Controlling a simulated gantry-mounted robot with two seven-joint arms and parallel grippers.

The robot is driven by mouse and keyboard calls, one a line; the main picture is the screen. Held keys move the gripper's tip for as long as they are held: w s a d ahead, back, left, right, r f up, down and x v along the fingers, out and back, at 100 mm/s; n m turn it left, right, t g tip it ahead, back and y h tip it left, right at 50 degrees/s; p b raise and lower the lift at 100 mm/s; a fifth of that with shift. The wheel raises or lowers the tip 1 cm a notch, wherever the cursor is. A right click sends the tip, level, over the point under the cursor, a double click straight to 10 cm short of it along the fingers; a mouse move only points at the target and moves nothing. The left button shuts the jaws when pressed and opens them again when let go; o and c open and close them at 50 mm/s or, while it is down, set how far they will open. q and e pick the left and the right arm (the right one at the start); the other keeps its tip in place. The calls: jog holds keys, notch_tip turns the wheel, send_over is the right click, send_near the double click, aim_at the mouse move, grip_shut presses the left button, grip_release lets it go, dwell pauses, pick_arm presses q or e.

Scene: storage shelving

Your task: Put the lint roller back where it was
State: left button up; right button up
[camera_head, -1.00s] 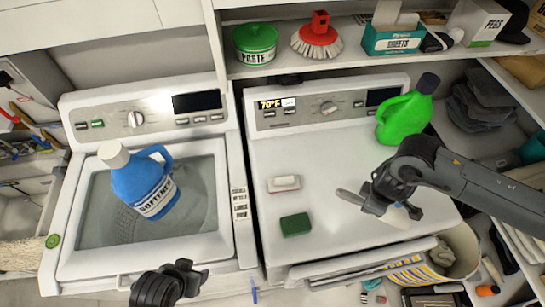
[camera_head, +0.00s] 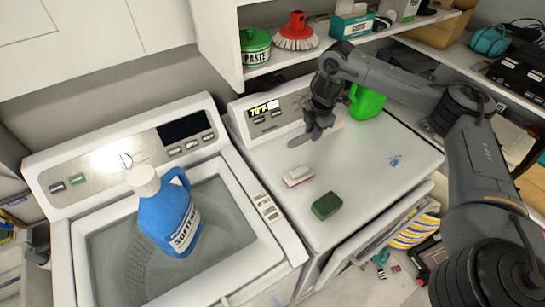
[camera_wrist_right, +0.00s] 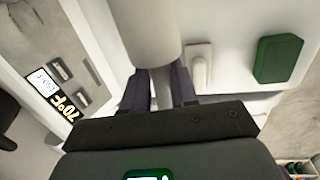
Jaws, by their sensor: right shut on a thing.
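The lint roller (camera_head: 335,126) is in my right gripper (camera_head: 318,131), just above the dryer top near its control panel. Its grey handle end (camera_head: 299,140) sticks out to the left of the fingers. In the right wrist view, its pale, thick roller (camera_wrist_right: 145,28) lies across the top, and its thin neck (camera_wrist_right: 160,82) runs between the two fingers (camera_wrist_right: 160,92), which are shut on it. The gripper hides its middle in the head view. A small dark part at the left edge appears to be my left gripper (camera_head: 38,257); its jaws cannot be made out.
A white brush (camera_head: 298,176) and a green sponge (camera_head: 327,206) lie on the dryer top (camera_head: 345,165). A green jug (camera_head: 367,101) stands behind my right arm. Blue specks (camera_head: 395,160) mark the dryer's right side. A blue softener bottle (camera_head: 168,215) stands on the washer. A shelf (camera_head: 350,45) overhangs the dryer.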

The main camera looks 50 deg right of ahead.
jog(key=shift+w+a+f+b, duration=0.15)
jog(key=shift+w+f+b, duration=0.45)
jog(key=shift+f+b, duration=0.15)
jog(key=w+a+f, duration=0.1)
jog(key=w, duration=0.1)
jog(key=w+a+f+b, duration=0.1)
jog(key=w+a+f, duration=0.1)
jog(key=w, duration=0.1)
jog(key=w+a+f, duration=0.1)
jog(key=w+a, duration=0.1)
jog(key=shift+w+f+b, duration=0.15)
jog(key=shift+f+b, duration=0.2)
jog(key=shift+f, duration=0.05)
jog(key=shift+w+a+f, duration=0.25)
jog(key=shift+w+f, duration=0.05)
jog(key=shift+w, duration=0.1)
notch_tip(320, 180, down, 3)
jog(key=shift+f+p, duration=0.15)
jog(key=shift+p, duration=0.3)
jog(key=shift+f, duration=0.4)
jog(key=shift+f, duration=0.15)
jog(key=o, duration=0.9)
jog(key=shift+o, duration=0.2)
